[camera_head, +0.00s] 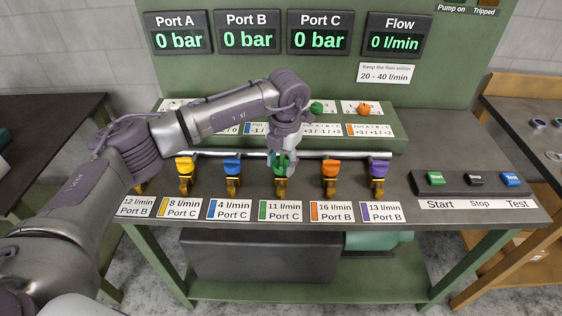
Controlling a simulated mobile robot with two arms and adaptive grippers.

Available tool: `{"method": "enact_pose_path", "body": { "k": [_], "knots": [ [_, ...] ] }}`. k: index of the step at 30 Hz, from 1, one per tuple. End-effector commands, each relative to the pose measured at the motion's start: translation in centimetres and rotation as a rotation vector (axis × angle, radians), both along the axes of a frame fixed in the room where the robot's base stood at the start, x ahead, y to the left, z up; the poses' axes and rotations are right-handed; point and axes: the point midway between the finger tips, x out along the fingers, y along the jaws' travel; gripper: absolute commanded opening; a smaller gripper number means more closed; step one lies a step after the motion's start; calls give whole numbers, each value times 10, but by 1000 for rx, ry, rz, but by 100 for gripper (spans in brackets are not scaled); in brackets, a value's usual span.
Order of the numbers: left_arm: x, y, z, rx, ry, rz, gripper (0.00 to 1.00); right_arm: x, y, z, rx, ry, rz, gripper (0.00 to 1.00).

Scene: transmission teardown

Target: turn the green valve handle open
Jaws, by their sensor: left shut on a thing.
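The green valve handle (281,166) sits on a brass valve in the row along the silver pipe, above the label "11 l/min Port C" (281,211). My left arm reaches in from the left, and its gripper (284,160) points down over this valve. The gripper is shut on the green handle and covers much of it. How far the handle is turned cannot be told. My right gripper is not in view.
Blue (232,168), yellow (185,167), orange (330,170) and purple (378,170) valve handles stand close by in the row. Displays above read 0 bar and 0 l/min. A button box (456,184) sits at the right; the bench front is clear.

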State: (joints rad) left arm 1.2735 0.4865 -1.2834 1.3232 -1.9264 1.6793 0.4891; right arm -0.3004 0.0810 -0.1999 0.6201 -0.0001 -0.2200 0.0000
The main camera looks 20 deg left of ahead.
Motion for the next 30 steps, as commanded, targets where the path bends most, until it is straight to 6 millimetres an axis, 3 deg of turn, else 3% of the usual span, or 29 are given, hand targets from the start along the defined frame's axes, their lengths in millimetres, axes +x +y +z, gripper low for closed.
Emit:
{"method": "enact_pose_path", "body": {
  "k": [2, 3, 7, 19, 30],
  "knots": [
    [1, 0, 1, -1, -5, 2, 11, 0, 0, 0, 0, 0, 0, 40],
    [1, 0, 1, -1, -5, 2, 52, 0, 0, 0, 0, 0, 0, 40],
    [1, 0, 1, -1, -3, 1, 71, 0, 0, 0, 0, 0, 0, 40],
    [1, -1, 9, -1, -4, 0, 71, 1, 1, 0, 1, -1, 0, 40],
    [0, -6, 82, -1, -6, 1, 71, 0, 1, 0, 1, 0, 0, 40]
  ]
}}
